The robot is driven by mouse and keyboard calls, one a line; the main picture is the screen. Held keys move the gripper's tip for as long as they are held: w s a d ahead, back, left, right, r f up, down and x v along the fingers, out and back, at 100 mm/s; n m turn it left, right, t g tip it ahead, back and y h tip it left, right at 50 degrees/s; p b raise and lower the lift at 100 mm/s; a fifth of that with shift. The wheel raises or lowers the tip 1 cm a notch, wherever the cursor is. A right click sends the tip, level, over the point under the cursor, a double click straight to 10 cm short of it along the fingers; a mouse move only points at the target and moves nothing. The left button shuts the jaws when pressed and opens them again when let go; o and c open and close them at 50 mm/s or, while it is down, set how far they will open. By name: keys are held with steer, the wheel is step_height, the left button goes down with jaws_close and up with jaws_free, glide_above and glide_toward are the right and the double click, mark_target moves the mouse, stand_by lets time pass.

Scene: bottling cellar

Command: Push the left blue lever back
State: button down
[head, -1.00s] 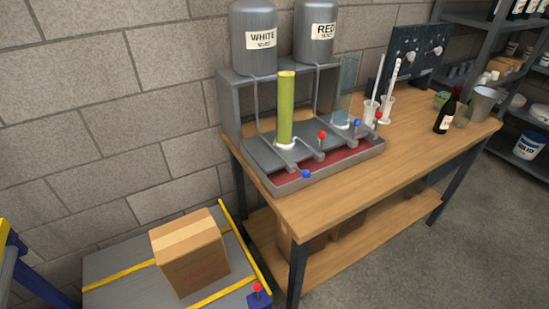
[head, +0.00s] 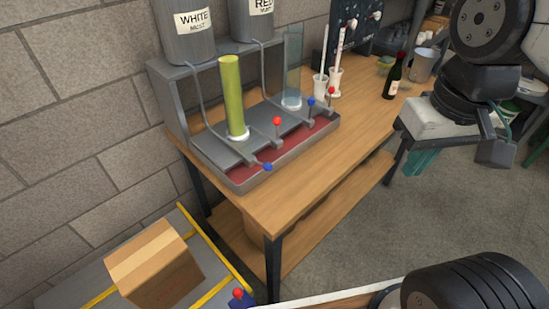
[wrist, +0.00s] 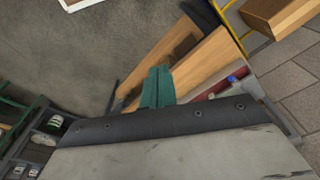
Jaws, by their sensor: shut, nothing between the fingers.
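The left blue lever (head: 267,167) is at the front left of the grey dispenser, below the tall cylinder of yellow-green liquid (head: 231,95). It leans forward and low over the dispenser's front. A blue knob also shows in the wrist view (wrist: 232,79), beyond my gripper. A red-knobbed lever (head: 277,122) stands upright to its right. The right blue lever (head: 311,102) stands further right, beside another red lever (head: 332,91). My gripper (head: 424,161) has teal fingers, pressed together and empty, to the right of the table and well apart from the levers. Its fingers also show in the wrist view (wrist: 157,86).
White and red must tanks (head: 183,30) stand above the dispenser. A dark bottle (head: 394,75) and plastic cylinders with rods (head: 327,80) stand on the wooden table (head: 280,195) at right. A cardboard box (head: 155,263) sits low at left. Open floor lies right of the table.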

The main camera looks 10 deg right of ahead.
mark_target(261, 164)
steer(key=w+a+f+m+g+y, duration=0.1)
steer(key=w+a+f+m+y, duration=0.1)
steer(key=w, duration=0.6)
steer(key=w+a+f+m+g+y, duration=0.1)
steer(key=w+a+f+m, duration=0.4)
steer(key=w+f, duration=0.2)
steer(key=w+a+f+m+g+y, duration=0.1)
steer(key=w+a+f+m+y, duration=0.1)
steer(key=w, duration=0.9)
step_height(261, 164, down, 2)
steer(key=shift+a+f+m+y, duration=0.2)
steer(key=shift+a+m+y, duration=0.1)
steer(key=shift+a+m, duration=0.5)
steer(key=x, duration=1)
steer(key=shift+s+f, duration=0.15)
steer(key=shift+s, duration=0.1)
steer(key=shift+s+a+r, duration=0.3)
steer(key=shift+r, duration=0.25)
steer(key=shift+s+a+r, duration=0.25)
steer(key=shift+a+r, duration=0.1)
steer(key=shift+r, duration=0.25)
steer(key=shift+s+a+r, duration=0.3)
steer(key=shift+r, duration=0.25)
steer(key=shift+w+r+g, duration=0.1)
steer(key=shift+g, duration=0.2)
